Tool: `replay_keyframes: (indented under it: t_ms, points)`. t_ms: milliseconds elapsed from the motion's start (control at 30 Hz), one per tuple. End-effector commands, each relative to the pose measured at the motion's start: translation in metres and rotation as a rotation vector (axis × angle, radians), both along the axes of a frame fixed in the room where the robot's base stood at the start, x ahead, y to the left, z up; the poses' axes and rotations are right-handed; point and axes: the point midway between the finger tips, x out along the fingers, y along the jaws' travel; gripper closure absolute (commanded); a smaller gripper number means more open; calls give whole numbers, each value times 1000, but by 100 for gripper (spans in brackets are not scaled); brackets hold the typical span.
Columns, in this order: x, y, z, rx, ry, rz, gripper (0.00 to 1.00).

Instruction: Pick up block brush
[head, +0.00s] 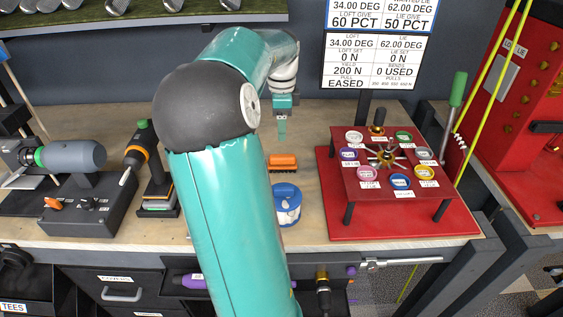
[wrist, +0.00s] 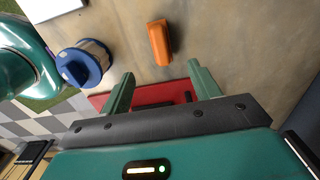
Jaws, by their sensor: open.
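The block brush (head: 283,160) has an orange block with a dark underside and lies on the wooden bench top, right of my arm in the head view. In the wrist view the orange block (wrist: 159,42) lies beyond the fingertips, apart from them. My gripper (head: 282,131) hangs above the bench, behind the brush in the head view. Its two green fingers (wrist: 161,84) are spread in the wrist view with nothing held between them. The brush's bristles are mostly hidden.
A blue and white tub (head: 287,208) stands in front of the brush, close to my arm. A red mat (head: 340,225) with a small red table (head: 385,185) of coloured tins is to the right. A grey motor tool (head: 75,157) and an orange-black tool (head: 143,140) stand left.

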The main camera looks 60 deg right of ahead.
Motion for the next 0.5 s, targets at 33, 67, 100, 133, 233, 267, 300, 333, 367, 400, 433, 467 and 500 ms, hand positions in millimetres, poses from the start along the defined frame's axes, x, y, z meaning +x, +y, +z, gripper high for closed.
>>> replay_keyframes:
  t_ms: [33,67,100,133,233,267,300,333,367,400,433,467,500]
  points:
    - [-2,-2,-4,1,6,-14,38]
    - [-3,-2,-7,2,7,-17,38]
    - [-3,-2,-13,3,7,-18,38]
    - [-2,-2,-18,4,6,-17,38]
    - [-3,-2,-37,4,6,-16,38]
    - [-3,-2,-43,4,7,-15,38]
    - [-3,-2,-51,3,7,-15,38]
    - [-3,-2,-57,4,7,-15,38]
    - [-3,-3,-62,3,6,-16,38]
    - [-3,-3,-69,3,5,-15,38]
    - [-3,-3,-74,4,5,-14,38]
    - [-3,-4,-77,3,6,-14,38]
    - [-3,-4,-81,2,5,-13,38]
